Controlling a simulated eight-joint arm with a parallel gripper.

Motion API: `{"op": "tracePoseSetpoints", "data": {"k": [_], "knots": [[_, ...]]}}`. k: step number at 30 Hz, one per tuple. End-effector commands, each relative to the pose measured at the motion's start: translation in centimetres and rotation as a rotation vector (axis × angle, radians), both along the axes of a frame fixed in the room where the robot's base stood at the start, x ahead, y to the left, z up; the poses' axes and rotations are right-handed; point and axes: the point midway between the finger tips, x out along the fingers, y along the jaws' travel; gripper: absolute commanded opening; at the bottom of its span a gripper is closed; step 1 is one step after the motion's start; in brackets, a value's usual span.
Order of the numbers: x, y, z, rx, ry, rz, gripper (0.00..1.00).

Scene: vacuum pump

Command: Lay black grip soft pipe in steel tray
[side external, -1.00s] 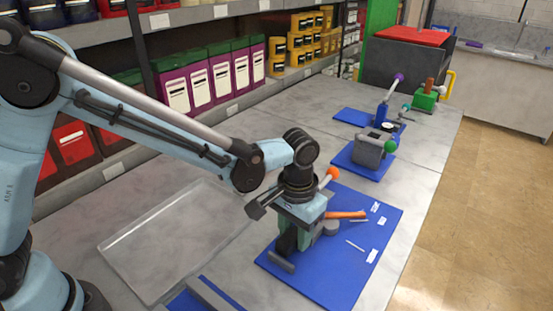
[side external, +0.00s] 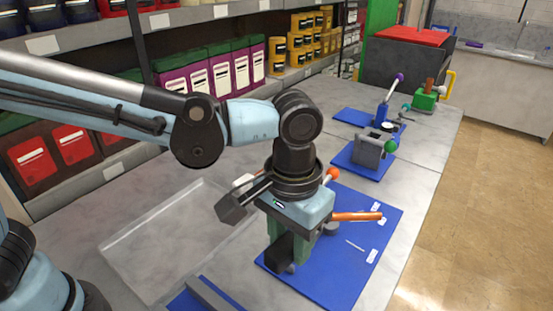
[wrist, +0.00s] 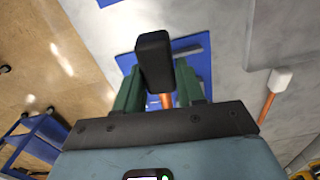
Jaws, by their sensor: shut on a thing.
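My gripper (side external: 283,258) is shut on a black grip (wrist: 155,60), seen between the green fingers in the wrist view. A bit of orange pipe shows behind this grip. In the side view an orange pipe (side external: 357,216) sticks out to the right of my gripper, over the blue mat; its inner end is hidden. A white-ended orange piece (wrist: 279,82) shows beyond the fingers in the wrist view; I cannot tell whether it joins the held pipe. The shallow steel tray (side external: 125,259) lies left of my gripper with nothing visible in it.
The blue mat (side external: 345,268) below my gripper has white labels. An orange-knobbed lever (side external: 331,175) stands close behind my gripper. A grey vise-like block (side external: 370,153) sits on another blue mat farther back. Shelves with boxes line the left side. A grey bar lies at the front.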

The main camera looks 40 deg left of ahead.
Motion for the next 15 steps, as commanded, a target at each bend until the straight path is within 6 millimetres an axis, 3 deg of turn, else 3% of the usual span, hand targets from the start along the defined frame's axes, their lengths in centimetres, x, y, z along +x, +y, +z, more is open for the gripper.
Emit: {"op": "tracePoseSetpoints", "data": {"k": [8,15], "knots": [[3.7,9.3,2.4,0.0,0.0,0.048,0.0],[4.6,18.0,4.3,0.0,0.0,0.078,0.0]]}}
